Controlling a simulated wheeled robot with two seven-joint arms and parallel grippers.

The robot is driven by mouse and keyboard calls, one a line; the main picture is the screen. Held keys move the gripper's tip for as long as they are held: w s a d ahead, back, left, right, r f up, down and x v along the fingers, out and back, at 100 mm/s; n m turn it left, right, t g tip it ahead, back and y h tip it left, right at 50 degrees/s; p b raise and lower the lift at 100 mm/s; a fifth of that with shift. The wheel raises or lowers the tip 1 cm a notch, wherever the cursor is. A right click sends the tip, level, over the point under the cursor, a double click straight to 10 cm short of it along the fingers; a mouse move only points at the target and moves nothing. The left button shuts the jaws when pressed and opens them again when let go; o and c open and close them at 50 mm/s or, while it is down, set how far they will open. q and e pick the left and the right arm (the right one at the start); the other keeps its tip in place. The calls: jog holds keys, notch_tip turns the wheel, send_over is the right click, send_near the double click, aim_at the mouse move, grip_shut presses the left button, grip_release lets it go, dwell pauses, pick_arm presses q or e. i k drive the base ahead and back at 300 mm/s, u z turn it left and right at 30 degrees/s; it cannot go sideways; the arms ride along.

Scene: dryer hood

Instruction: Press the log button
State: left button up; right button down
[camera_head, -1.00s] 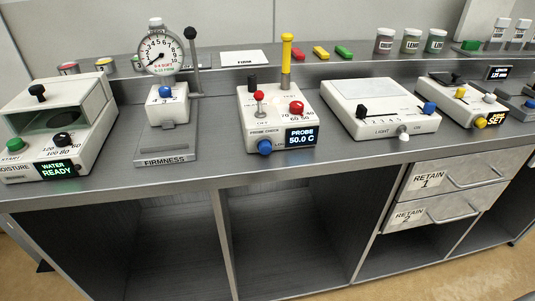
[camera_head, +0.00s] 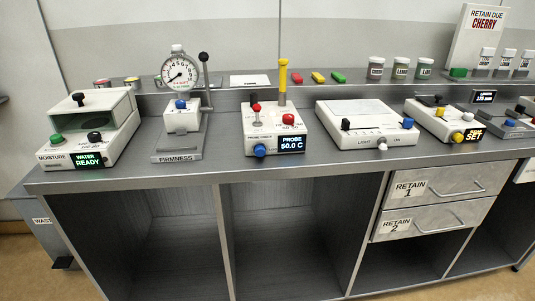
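I cannot read a label "log" on any button. A probe check box (camera_head: 273,133) stands mid-bench, with a display (camera_head: 291,144) reading "PROBE 50.0 C". It has a blue button (camera_head: 260,151) at its front left, a red knob (camera_head: 288,119), a red-tipped lever (camera_head: 257,113) and an upright yellow-handled probe (camera_head: 283,78). The moisture box (camera_head: 112,134) at left reads "WATER READY" and has a green button (camera_head: 57,139). The firmness stand (camera_head: 181,124) has a dial gauge (camera_head: 180,72) and a blue knob (camera_head: 181,104). Neither gripper shows.
A light box (camera_head: 360,127) and a box with an amber display (camera_head: 476,133) stand to the right. Jars (camera_head: 399,68) and coloured blocks (camera_head: 318,78) line the back shelf. Drawers (camera_head: 430,187) and open bays lie below. The bench's front strip (camera_head: 215,171) is clear.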

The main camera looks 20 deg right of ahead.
aim_at(260, 152)
jog(key=z, duration=1)
jog(key=i, duration=0.55)
jog(key=u, duration=0.6)
